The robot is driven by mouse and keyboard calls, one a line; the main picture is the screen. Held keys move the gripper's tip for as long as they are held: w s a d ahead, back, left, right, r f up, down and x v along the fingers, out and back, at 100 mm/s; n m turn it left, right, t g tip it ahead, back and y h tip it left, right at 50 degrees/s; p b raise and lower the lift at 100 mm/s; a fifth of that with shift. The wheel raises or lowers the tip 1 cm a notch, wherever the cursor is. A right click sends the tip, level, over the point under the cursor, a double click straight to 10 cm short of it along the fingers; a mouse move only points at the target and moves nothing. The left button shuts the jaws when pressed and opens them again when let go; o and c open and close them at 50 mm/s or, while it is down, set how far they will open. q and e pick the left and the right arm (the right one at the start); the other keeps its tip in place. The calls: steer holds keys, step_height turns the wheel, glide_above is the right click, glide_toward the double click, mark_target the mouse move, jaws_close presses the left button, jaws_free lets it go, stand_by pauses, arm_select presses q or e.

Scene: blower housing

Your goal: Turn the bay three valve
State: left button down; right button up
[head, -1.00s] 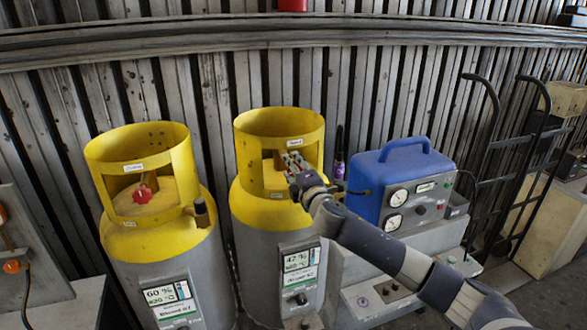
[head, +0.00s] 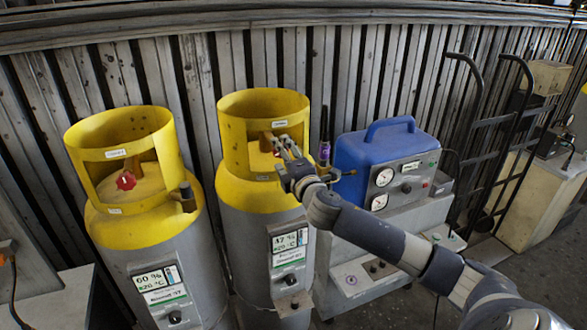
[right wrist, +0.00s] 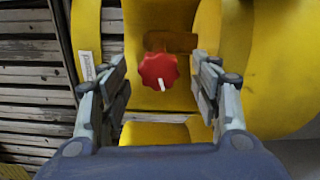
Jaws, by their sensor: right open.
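Two grey tanks with yellow collars stand against the wall: a left tank (head: 150,250) and a middle tank (head: 245,218). The left tank's red valve knob (head: 126,180) shows through its collar opening. My right gripper (head: 285,148) is at the collar opening of the middle tank and largely covers its valve in the head view. In the right wrist view a red valve knob (right wrist: 158,70) with a white mark sits between the open fingers of that gripper (right wrist: 162,78), with gaps on both sides. The collar labels are too small to read. My left gripper is not in view.
The middle tank's yellow collar (right wrist: 100,20) rises close around the fingers. A blue case (head: 385,155) with gauges stands on a grey unit right of the middle tank. A black hand truck (head: 490,150) leans farther right. A corrugated wall is behind.

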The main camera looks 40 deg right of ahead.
steer(key=v, duration=0.8)
steer(key=shift+s, duration=0.2)
steer(key=s+a+f+m+g, duration=0.45)
steer(key=s+f, duration=0.25)
steer(key=f, duration=0.3)
steer(key=s+a+f+m+g, duration=0.4)
steer(key=s+f, duration=0.3)
steer(key=f, duration=0.4)
steer(key=s+a+f+m+g+y, duration=0.2)
steer(key=s+a+f+m+g, duration=0.15)
steer(key=s+a, duration=0.4)
steer(key=s+a+f+m+g+y, duration=0.2)
steer(key=s+a+f+m+y, duration=0.15)
steer(key=s, duration=0.65)
step_height(320, 180, down, 34)
steer(key=s+n+g+b, duration=0.1)
steer(key=s+b, duration=0.1)
steer(key=b, duration=0.6)
steer(key=s+d+f+b, duration=0.1)
steer(key=s+f+b, duration=0.2)
steer(key=s+f, duration=0.5)
steer(key=s+d+f+g+h+b, duration=0.1)
steer(key=s+d+f+b, duration=0.1)
steer(key=s+f, duration=0.6)
step_height(320, 180, down, 7)
steer(key=shift+s+r+b, duration=0.1)
steer(key=shift+s+b, duration=0.15)
steer(key=shift+b, duration=0.5)
